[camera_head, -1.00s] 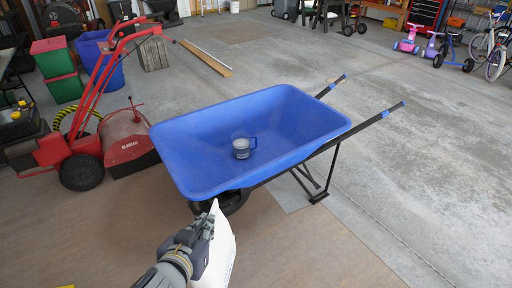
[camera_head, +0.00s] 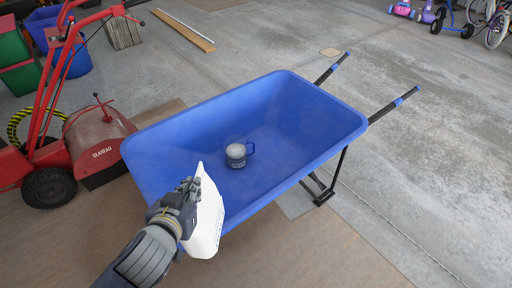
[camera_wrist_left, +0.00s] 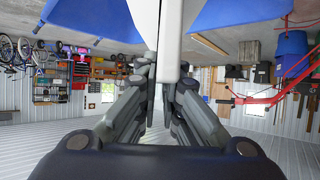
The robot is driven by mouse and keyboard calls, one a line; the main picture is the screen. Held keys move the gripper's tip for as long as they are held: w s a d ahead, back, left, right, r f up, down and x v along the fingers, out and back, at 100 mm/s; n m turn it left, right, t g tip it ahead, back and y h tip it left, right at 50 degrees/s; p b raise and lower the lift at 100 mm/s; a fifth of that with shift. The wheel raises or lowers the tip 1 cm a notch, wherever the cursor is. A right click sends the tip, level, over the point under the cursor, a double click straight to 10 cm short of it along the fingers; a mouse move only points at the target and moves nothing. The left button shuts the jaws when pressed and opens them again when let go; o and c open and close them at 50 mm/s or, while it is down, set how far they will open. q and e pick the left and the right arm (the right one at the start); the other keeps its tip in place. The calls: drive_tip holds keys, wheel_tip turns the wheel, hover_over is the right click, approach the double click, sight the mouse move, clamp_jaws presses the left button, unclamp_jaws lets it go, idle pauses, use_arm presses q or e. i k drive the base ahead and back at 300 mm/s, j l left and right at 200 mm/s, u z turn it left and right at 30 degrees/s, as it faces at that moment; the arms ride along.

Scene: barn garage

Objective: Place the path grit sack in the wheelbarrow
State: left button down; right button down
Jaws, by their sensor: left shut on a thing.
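The blue wheelbarrow (camera_head: 290,125) stands on the floor in the middle of the head view, its handles pointing to the upper right. My left gripper (camera_head: 188,200) is shut on the white sack (camera_head: 208,220), which hangs upright at the near left rim of the tray and hides part of that rim. In the left wrist view the sack (camera_wrist_left: 170,40) is between the fingers, with blue tray parts on both sides. The sack's label is too small to read. I cannot tell whether the sack touches the rim. My right gripper is not in view.
A clear mug with a blue handle (camera_head: 237,155) sits in the wheelbarrow tray. A red machine (camera_head: 95,140) stands close on the left. Blue and green bins (camera_head: 20,75) are at the upper left. The concrete floor (camera_head: 430,160) on the right is clear.

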sight(255, 180)
drive_tip(key=i+l+u, duration=0.15)
drive_tip(key=i, duration=1.15)
drive_tip(key=i+u, duration=0.1)
drive_tip(key=u, duration=0.6)
drive_tip(key=l, duration=0.3)
drive_tip(key=i+l, duration=0.1)
drive_tip(key=l, duration=0.2)
